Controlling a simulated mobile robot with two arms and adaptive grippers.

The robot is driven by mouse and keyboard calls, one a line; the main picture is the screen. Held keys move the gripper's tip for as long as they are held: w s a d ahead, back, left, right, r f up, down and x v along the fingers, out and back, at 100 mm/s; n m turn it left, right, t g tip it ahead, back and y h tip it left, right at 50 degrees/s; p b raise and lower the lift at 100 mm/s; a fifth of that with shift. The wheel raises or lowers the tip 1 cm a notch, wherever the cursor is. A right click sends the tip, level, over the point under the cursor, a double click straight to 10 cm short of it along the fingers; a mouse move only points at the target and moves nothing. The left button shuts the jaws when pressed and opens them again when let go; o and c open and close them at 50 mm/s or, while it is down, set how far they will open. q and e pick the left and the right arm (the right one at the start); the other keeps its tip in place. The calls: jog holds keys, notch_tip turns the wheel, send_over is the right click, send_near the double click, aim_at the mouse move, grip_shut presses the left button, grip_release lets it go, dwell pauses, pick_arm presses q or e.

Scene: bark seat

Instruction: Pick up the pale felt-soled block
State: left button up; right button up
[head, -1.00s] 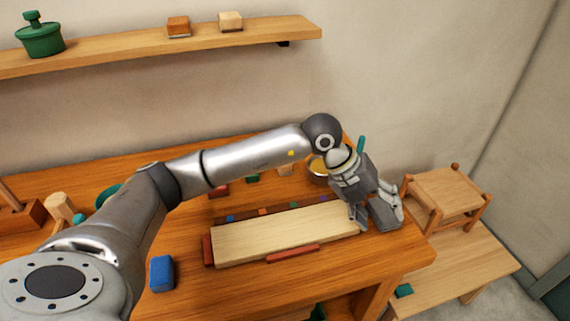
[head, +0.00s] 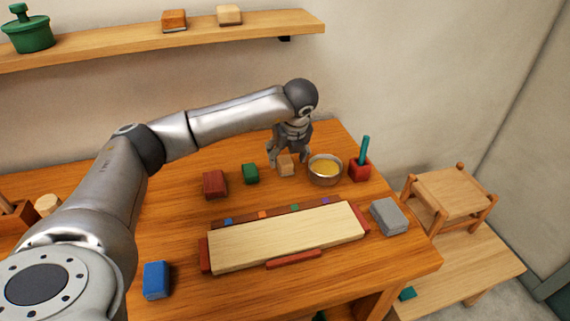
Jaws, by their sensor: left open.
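A small pale tan block (head: 286,167) stands on the table behind the long pale board. My left gripper (head: 287,159) is over it from behind, open, with its fingers pointing down and one on each side of the block. I cannot tell whether they touch it, and its underside is hidden. Another pale block (head: 229,14) stands on the wall shelf, with a thin darker layer along its bottom. My right gripper is not in view.
A bowl of yellow stuff (head: 325,171) stands close right of the tan block, a green block (head: 250,174) close left. A dark red block (head: 215,184), a red holder (head: 360,170), a grey block (head: 390,216) and a blue block (head: 157,280) surround the pale board (head: 285,236).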

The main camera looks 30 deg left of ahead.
aim_at(285, 159)
pick_arm(q)
jog(key=shift+w+a+f, duration=0.15)
jog(key=shift+a+f, duration=0.05)
jog(key=shift+f, duration=0.15)
jog(key=p+x, duration=0.1)
jog(key=x, duration=0.3)
jog(key=shift+w, duration=0.2)
jog(key=shift+c, duration=0.3)
jog(key=c, duration=1.1)
jog(key=shift+o, duration=0.2)
jog(key=shift+r, duration=0.15)
